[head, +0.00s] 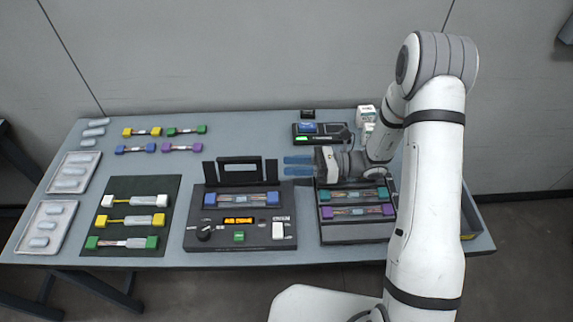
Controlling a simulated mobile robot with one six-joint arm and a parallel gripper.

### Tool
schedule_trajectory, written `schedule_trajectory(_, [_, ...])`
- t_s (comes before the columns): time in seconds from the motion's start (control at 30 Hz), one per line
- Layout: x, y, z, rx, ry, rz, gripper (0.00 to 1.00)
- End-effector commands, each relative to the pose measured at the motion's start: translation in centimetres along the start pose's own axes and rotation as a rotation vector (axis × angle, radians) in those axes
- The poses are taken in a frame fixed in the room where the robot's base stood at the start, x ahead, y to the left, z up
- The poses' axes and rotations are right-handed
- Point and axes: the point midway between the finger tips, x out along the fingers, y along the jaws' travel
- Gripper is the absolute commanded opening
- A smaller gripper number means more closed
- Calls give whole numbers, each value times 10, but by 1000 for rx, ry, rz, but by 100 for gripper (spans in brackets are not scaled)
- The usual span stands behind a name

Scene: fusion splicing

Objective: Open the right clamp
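The splicer (190,238) is a dark box in the middle of the table with an orange display (239,221). A fiber piece with blue ends (241,200) lies across its top. Behind the piece stand a raised black frame (240,161), a left upright black flap (209,173) and a right one (271,169). The right flap looks like the right clamp and appears raised. My gripper (286,165) points left with its blue fingers just right of this flap. They look apart from it, with nothing visible between them. The finger gap is too small to judge.
Right of the splicer, a dark unit (350,231) holds teal-ended and purple-ended pieces below my wrist. A small device with a blue screen (308,128) stands behind. A dark mat (122,191) with several pieces and white trays lie left. Table space is bare at the back middle.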

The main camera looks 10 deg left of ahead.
Motion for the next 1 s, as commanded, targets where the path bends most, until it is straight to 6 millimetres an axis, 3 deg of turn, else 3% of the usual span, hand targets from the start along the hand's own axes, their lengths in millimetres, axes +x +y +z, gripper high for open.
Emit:
schedule_trajectory(0.2, [27,0,0,0,1,2,37])
schedule_trajectory(0.57, [32,0,0,-1,1,-1,36])
schedule_trajectory(1.0, [31,-1,0,-4,1,-4,0])
